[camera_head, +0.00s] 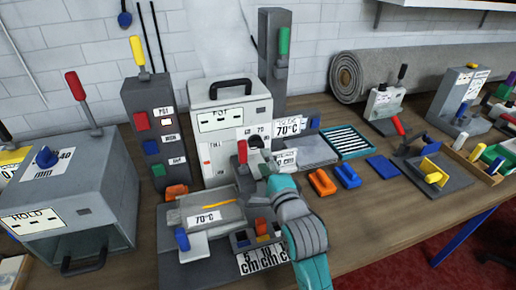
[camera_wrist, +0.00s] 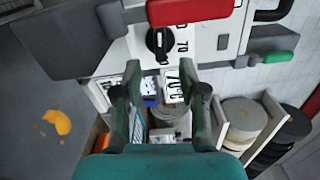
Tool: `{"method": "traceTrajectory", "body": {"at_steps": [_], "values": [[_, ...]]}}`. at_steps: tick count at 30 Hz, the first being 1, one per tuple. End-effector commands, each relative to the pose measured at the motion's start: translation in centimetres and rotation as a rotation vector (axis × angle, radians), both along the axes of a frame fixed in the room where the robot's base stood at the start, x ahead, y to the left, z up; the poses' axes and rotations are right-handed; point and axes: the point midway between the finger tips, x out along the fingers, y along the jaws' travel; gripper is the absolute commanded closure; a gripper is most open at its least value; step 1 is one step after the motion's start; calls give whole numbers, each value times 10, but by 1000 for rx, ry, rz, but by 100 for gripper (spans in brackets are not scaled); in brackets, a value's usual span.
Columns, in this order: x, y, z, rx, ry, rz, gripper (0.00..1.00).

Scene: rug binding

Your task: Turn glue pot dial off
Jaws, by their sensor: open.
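The glue pot (camera_head: 228,118) is a pale box labelled POT with a dark carry handle, standing near the wall in the head view. Its dial (camera_wrist: 158,42) is a black round knob on the pale front panel, with numbers such as 70 around it. In the head view the dial (camera_head: 255,142) is small, close to my gripper (camera_head: 258,165), and its setting is hard to read. In the wrist view my gripper (camera_wrist: 162,80) is open, its two fingers apart and pointing toward the panel just below the dial. Nothing is between the fingertips, and they appear clear of the dial.
A red handle (camera_wrist: 190,11) crosses just above the dial in the wrist view. A dark column (camera_head: 155,130) with a yellow lever stands left. Orange and blue blocks (camera_head: 346,175) lie right on the bench.

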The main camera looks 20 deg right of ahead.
Motion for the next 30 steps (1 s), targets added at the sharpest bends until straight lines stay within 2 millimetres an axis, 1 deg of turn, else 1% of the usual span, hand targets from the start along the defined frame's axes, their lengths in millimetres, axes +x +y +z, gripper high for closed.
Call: {"method": "traceTrajectory", "body": {"at_steps": [1, 3, 9, 15, 23, 24, 26, 27, 28, 29, 30], "values": [[10, 0, 1, 0, -1, 0, 58], [22, 0, 0, 0, 0, 0, 58], [49, 0, 0, 0, 0, 0, 58], [61, 0, 1, 0, -1, 1, 58], [62, 0, 0, 0, 0, 1, 58], [62, 0, 0, 0, 0, 1, 63], [62, 0, 0, 0, 0, 1, 78], [62, 0, 0, 0, 0, 1, 88], [62, 0, 0, 0, 0, 1, 96], [62, 0, 0, 0, 0, 1, 100], [62, 0, 0, 0, 0, 1, 100]]}}
